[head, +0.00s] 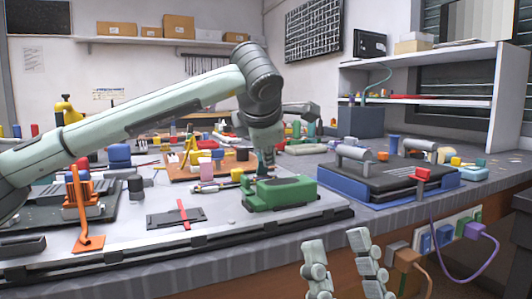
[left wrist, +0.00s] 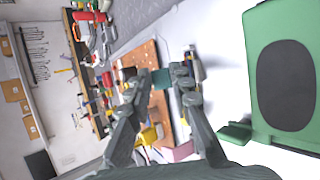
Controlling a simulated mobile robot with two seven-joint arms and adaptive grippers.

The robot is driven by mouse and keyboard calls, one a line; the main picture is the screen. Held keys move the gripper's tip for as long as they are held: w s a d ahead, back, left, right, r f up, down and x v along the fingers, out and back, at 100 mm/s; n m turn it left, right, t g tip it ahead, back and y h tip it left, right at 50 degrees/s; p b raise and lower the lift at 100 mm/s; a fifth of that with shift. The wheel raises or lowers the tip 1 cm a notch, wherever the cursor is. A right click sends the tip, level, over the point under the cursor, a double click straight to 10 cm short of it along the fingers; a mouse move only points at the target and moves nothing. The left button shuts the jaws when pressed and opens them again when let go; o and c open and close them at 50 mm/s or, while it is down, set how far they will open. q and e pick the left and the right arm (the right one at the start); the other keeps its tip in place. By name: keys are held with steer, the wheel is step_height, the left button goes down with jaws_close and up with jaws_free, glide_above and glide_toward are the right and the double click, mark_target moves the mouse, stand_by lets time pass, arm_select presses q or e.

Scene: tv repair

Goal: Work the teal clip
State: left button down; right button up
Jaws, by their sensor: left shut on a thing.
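My left gripper (head: 265,160) reaches in from the left over the workbench, pointing down just behind a green device (head: 280,193). In the left wrist view its fingers (left wrist: 162,80) are closed on a small teal block, the teal clip (left wrist: 161,78). The clip is partly covered by the fingertips. In the head view the clip is mostly hidden by the gripper. The green device (left wrist: 287,80) with its dark oval top fills the right of the left wrist view. My right gripper (head: 341,262) is low in front of the bench, fingers apart with nothing between them.
An orange-brown pegged board (head: 180,168) with coloured parts lies behind the green device. A flat dark plate with a red bar (head: 183,214) lies left of it. A blue tray (head: 440,183) holds a dark device at right. Purple cable (head: 462,270) hangs at lower right.

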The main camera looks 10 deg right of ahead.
arm_select(q)
steer(key=shift+r, duration=0.15)
steer(key=c, duration=1.4)
jaws_free()
steer(key=shift+s, duration=0.1)
steer(key=v, duration=1.2)
steer(key=shift+a, duration=0.1)
